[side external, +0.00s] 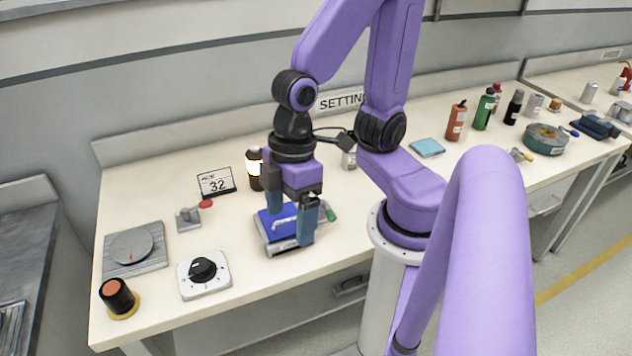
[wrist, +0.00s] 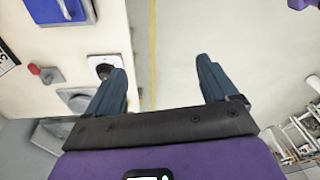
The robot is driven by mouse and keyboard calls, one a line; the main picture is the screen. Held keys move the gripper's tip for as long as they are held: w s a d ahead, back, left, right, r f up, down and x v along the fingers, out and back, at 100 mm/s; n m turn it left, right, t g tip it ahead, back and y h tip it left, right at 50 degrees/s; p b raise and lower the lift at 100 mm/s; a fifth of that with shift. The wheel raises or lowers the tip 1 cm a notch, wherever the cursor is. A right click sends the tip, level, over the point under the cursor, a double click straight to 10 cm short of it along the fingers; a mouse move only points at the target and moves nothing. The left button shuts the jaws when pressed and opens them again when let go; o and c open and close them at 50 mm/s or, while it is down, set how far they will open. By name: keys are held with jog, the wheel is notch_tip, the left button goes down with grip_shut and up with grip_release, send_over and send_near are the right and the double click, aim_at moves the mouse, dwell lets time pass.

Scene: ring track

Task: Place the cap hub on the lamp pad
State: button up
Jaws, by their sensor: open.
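No part is clearly marked as the cap hub or the lamp pad. A black cylinder with an orange-red top (side external: 117,294) stands on a round gold base at the table's front left corner. A lit black lamp (side external: 254,168) stands near the number sign. A grey square plate with a round disc (side external: 136,248) lies at the left. My gripper (side external: 290,222) is open and empty in front of the blue-topped box (side external: 268,226), hiding part of it. In the wrist view my gripper (wrist: 160,75) has its fingers spread, with floor behind them.
A white plate with a black knob (side external: 203,273) lies near the front edge; it also shows in the wrist view (wrist: 102,66). A small grey fixture with a red knob (side external: 188,216) sits behind it.

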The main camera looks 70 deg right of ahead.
jog(key=s+d+r+n+h, duration=0.1)
jog(key=s+d, duration=0.1)
jog(key=d, duration=0.4)
jog(key=shift+s+d+r+h, duration=0.25)
jog(key=shift+d+r+h, duration=0.05)
jog(key=shift+d+r, duration=0.1)
jog(key=shift+c, duration=0.4)
dwell(0.9)
